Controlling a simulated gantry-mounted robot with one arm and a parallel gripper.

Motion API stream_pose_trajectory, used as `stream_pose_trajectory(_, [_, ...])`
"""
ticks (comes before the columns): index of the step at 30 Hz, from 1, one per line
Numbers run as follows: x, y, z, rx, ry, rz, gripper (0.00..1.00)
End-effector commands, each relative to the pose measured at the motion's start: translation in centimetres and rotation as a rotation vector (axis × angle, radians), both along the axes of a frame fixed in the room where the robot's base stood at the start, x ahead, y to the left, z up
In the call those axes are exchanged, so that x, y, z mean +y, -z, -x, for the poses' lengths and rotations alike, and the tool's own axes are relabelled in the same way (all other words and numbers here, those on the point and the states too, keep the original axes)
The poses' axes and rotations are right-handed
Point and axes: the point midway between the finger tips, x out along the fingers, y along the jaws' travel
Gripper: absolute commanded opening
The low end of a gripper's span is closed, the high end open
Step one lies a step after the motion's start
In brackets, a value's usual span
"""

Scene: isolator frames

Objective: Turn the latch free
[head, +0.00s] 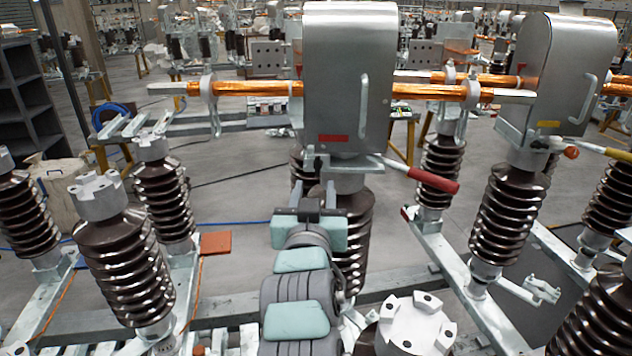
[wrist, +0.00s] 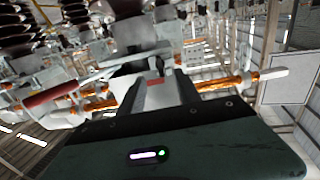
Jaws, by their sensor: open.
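A silver metal housing (head: 348,70) with a red label stands on a brown ribbed insulator (head: 357,230). Under it is a bracket with a small upright metal piece (head: 318,160), which looks like the latch. A lever with a red handle (head: 435,180) reaches right from this bracket; the handle also shows at left in the wrist view (wrist: 50,95). My gripper (head: 313,190) points up just below the small metal piece, its jaws apart. In the wrist view my gripper's fingers (wrist: 160,84) stand before the bracket area. Contact with the latch cannot be told.
A copper-coloured bar (head: 245,88) runs across behind the housing. A second housing (head: 560,75) with a yellow-handled lever stands at right. Ribbed insulators stand close on both sides, including one with a white cap (head: 98,195) at left. Grey floor shows between the frames.

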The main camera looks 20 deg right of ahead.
Motion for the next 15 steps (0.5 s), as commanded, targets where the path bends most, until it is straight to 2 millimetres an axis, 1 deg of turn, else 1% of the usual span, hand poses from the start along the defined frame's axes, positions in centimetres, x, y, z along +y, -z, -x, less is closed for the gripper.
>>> stream_pose_trajectory(3, [0.7, -0.1, 1.5, -0.004, -0.001, 0.002, 0.4])
stream_pose_trajectory(6, [1.0, -0.1, 2.2, -0.002, 0.0, 0.001, 0.4])
stream_pose_trajectory(10, [1.2, -0.1, 2.6, -0.001, 0.0, 0.0, 0.4])
stream_pose_trajectory(15, [1.2, -0.1, 2.7, -0.001, 0.0, 0.0, 0.4])
